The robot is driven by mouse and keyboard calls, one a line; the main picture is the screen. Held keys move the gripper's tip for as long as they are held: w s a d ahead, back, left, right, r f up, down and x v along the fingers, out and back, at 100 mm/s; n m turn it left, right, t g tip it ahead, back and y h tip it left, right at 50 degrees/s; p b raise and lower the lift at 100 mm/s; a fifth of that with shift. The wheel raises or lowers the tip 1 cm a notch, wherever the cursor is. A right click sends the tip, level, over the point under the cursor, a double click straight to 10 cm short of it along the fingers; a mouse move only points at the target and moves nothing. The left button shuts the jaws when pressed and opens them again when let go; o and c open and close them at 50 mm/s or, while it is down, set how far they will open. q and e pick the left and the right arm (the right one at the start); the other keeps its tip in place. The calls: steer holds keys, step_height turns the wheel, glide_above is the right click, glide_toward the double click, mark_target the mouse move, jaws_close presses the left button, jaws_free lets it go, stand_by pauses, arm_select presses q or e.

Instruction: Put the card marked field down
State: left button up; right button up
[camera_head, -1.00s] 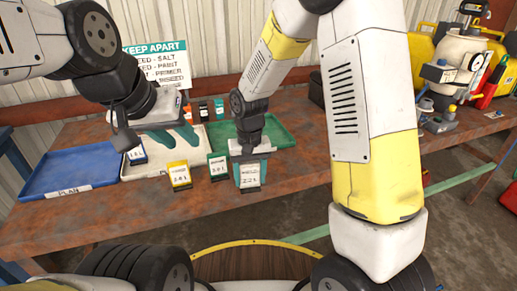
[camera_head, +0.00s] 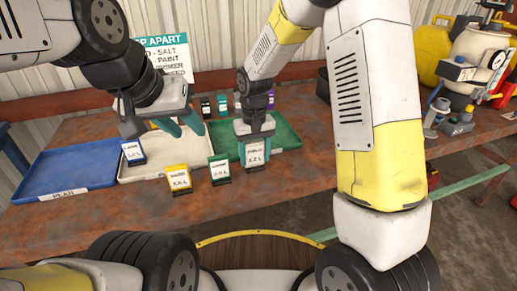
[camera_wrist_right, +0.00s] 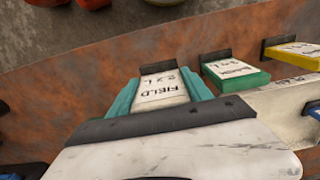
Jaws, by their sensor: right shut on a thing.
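The white card marked field (camera_head: 257,156) is held in my right gripper (camera_head: 257,146). It is at the front part of the green tray (camera_head: 288,138); whether it touches the tray is unclear. In the right wrist view, the card (camera_wrist_right: 162,90) reads "FIELD 2.2 L" and has a dark clip or base at its far end. The teal fingers of the right gripper (camera_wrist_right: 160,98) close on its two sides. My left gripper (camera_head: 182,124) is open and empty above the cream tray (camera_head: 160,171).
A green card (camera_head: 219,170) and a yellow card (camera_head: 179,181) stand on the rusty table by its front edge. A blue card (camera_head: 133,153) stands by the blue tray (camera_head: 60,172). Several small cards stand behind the green tray. A sprayer (camera_head: 470,65) stands at the right.

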mark_target(258, 162)
steer(key=shift+w+d, duration=0.35)
steer(key=shift+w, duration=0.05)
steer(key=shift+w+d+f, duration=0.15)
steer(key=shift+f, duration=0.8)
steer(key=shift+w+d+f, duration=0.1)
steer(key=shift+f, duration=0.8)
steer(key=shift+f, duration=0.15)
steer(key=o, duration=1.4)
